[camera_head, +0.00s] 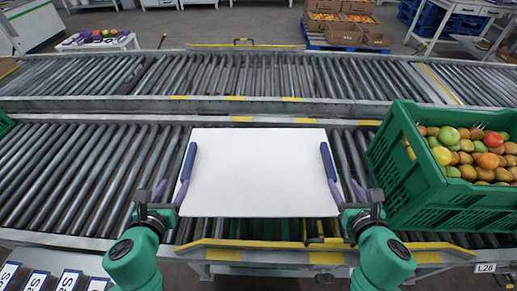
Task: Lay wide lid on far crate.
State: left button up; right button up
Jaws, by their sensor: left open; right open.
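The wide lid is a flat white panel (260,185) in the middle of the view, over the near roller conveyor. A dark blue bar (189,161) stands along its left edge and another (327,161) along its right edge. My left gripper (171,191) is open at the lid's near left corner. My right gripper (347,191) is open at its near right corner. I cannot tell whether the fingers touch the lid or bars. A green crate (432,207) full of mixed-colour tomatoes stands on the conveyor at the right. Any crate under the lid is hidden.
The near conveyor (70,175) has bare rollers left of the lid. A sliver of another green crate (5,123) shows at the left edge. A second conveyor (230,75) runs behind, empty. Yellow-striped rails (215,250) and a label L28 (485,267) line the front.

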aim_at(188, 161)
pick_arm(q)
jog(key=shift+w+d, duration=0.1)
jog(key=shift+w, duration=0.15)
pick_arm(e)
jog(key=shift+w+a, duration=0.1)
jog(key=shift+w, duration=0.15)
pick_arm(q)
jog(key=shift+v, duration=0.75)
pick_arm(e)
jog(key=shift+s+r, duration=0.35)
jog(key=shift+s, duration=0.3)
pick_arm(q)
jog(key=x, duration=1.5)
jog(key=shift+r, duration=0.1)
pick_arm(e)
jog(key=x, duration=1.5)
pick_arm(q)
grip_shut()
pick_arm(e)
grip_shut()
pick_arm(q)
jog(key=shift+r, duration=0.1)
pick_arm(e)
jog(key=shift+r, duration=0.1)
